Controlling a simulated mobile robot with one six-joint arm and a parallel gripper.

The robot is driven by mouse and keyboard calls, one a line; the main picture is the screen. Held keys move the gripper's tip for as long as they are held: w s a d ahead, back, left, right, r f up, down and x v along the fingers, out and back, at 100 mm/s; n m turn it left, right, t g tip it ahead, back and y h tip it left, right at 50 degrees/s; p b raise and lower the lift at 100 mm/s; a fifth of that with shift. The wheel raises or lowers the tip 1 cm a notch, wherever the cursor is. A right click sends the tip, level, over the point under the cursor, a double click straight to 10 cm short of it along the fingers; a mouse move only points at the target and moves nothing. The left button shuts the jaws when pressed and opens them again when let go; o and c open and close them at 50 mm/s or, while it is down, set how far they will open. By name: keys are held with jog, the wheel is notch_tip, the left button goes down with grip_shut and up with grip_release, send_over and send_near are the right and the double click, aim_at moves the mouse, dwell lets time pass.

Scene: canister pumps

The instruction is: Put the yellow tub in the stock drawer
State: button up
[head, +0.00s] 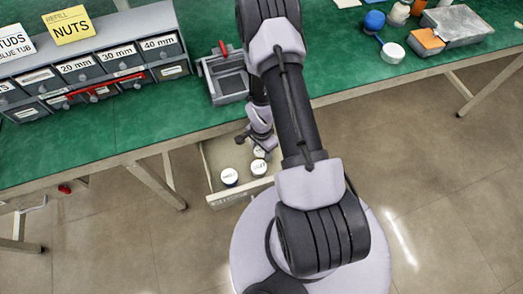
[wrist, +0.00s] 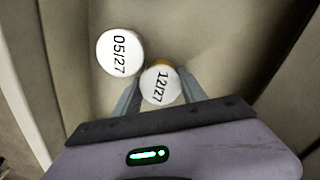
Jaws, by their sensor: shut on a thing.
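The yellow tub (wrist: 160,64) has a white lid marked 12/27 and a yellow side just showing at the lid's edge. My gripper (wrist: 161,92) is shut on it, one finger on each side. In the head view my gripper (head: 259,146) is low inside the open drawer (head: 240,195) under the bench, and the tub's white lid (head: 259,153) shows at the fingers. Whether the tub touches the drawer floor I cannot tell. A second tub (wrist: 120,53), lid marked 05/27, stands close beside it at upper left.
Drawer walls rise close by. Above is the green bench (head: 150,115) with a grey bin (head: 228,80) and a labelled drawer cabinet (head: 95,75). Free drawer floor shows right in the wrist view.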

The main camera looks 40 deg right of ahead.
aim_at(262, 151)
jog(key=shift+f, duration=0.2)
jog(key=o, duration=1.4)
jog(key=shift+o, duration=0.2)
notch_tip(262, 151, up, 12)
jog(key=p, duration=0.5)
jog(key=shift+r, duration=0.2)
